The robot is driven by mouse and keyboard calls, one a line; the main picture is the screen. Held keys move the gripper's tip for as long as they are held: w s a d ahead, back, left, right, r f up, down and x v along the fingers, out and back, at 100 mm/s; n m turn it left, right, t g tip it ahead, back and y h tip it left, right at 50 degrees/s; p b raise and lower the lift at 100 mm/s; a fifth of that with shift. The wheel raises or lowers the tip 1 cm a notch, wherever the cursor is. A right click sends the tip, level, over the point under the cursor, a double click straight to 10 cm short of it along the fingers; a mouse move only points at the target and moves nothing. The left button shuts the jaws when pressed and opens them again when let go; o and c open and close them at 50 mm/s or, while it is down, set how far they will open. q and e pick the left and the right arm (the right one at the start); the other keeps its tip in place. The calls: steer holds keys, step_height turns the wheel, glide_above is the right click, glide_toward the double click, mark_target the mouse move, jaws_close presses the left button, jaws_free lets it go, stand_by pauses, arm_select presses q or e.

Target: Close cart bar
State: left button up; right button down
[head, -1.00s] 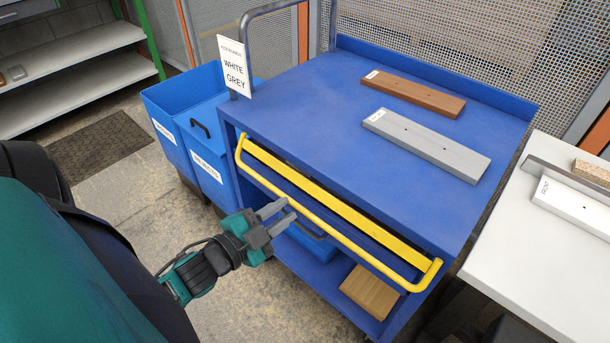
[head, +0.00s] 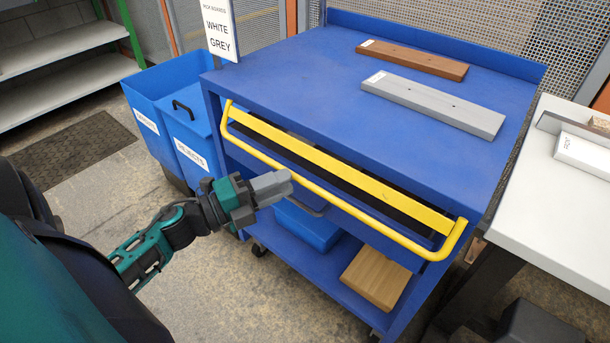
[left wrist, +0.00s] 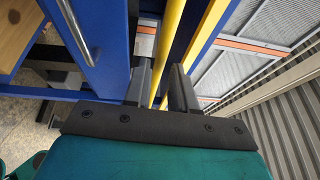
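The blue cart (head: 340,80) has a yellow tubular bar (head: 350,212) across its front, standing out below a flat yellow strip (head: 340,169). A dark gap shows between strip and cart top. My left gripper (head: 288,182) is in front of the bar's left half, its fingers pointing at it and seen nearly edge-on. In the left wrist view the two fingers (left wrist: 160,85) are apart, with the yellow bar (left wrist: 168,45) running between them in the picture. I cannot tell whether the fingers touch it. My right gripper is not in view.
A brown board (head: 412,60) and a grey board (head: 433,104) lie on the cart top. A cardboard-coloured box (head: 375,278) sits on the lower shelf. Blue bins (head: 150,95) stand left of the cart, a white table (head: 545,215) to the right.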

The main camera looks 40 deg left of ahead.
arm_select(q)
steer(key=x, duration=0.6)
steer(key=shift+f, duration=0.1)
steer(key=shift+c, duration=0.2)
jaws_close()
